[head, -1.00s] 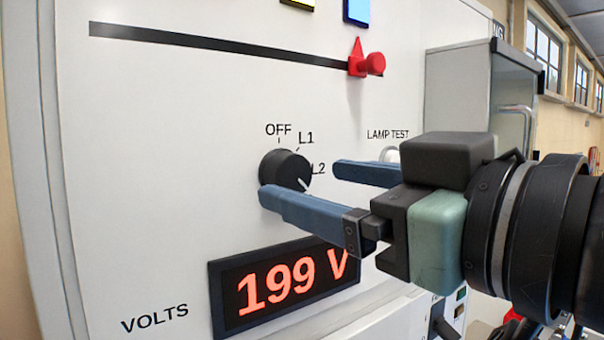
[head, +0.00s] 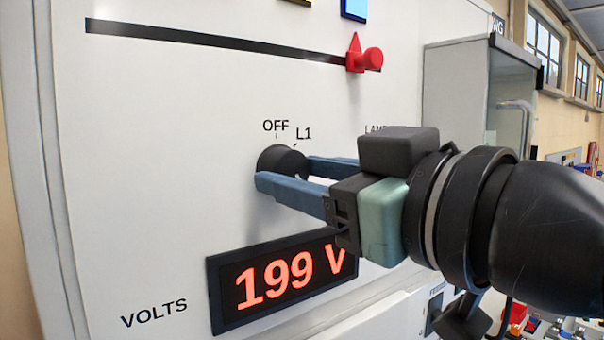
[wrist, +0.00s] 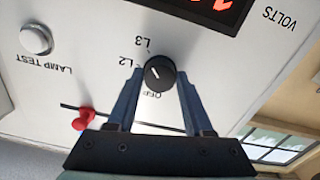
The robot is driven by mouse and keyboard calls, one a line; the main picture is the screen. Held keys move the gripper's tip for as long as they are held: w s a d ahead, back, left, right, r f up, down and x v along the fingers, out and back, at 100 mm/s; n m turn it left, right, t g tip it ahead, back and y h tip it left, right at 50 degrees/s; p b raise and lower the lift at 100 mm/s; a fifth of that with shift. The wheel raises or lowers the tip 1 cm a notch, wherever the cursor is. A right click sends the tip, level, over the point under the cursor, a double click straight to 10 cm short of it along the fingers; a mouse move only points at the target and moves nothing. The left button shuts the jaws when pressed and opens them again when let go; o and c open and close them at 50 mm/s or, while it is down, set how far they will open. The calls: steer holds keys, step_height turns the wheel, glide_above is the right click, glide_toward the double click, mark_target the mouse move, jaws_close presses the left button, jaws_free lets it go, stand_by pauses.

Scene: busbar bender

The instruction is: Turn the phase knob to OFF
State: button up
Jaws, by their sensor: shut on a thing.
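The phase knob (head: 281,160) is a round black dial on the pale panel, with OFF and L1 printed above it. It also shows in the wrist view (wrist: 161,74), upside down, with L3, L2 and OFF labels around it. There its white mark points up and left, toward the L2 and L3 side and away from OFF; I cannot tell exactly which label. My gripper (head: 288,174) is shut on the knob, one blue finger on each side. In the head view the fingers and gripper body hide the knob's right side and the L2 label.
A red display (head: 281,281) reading 199 V sits below the knob. A red slider pointer (head: 362,56) sits at the right end of a black slot above. The lamp test button (wrist: 36,39) is beside the knob. The panel left of the knob is clear.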

steer(key=shift+n+b, duration=0.4)
steer(key=shift+b, duration=0.05)
jaws_close()
steer(key=n+b, duration=0.6)
steer(key=n, duration=0.2)
steer(key=n+b, duration=0.2)
steer(key=n, duration=0.3)
steer(key=n+b, duration=0.2)
steer(key=n, duration=0.4)
steer(key=shift+r, duration=0.1)
steer(key=n+b, duration=0.1)
steer(key=n, duration=0.6)
steer(key=shift+r, duration=0.1)
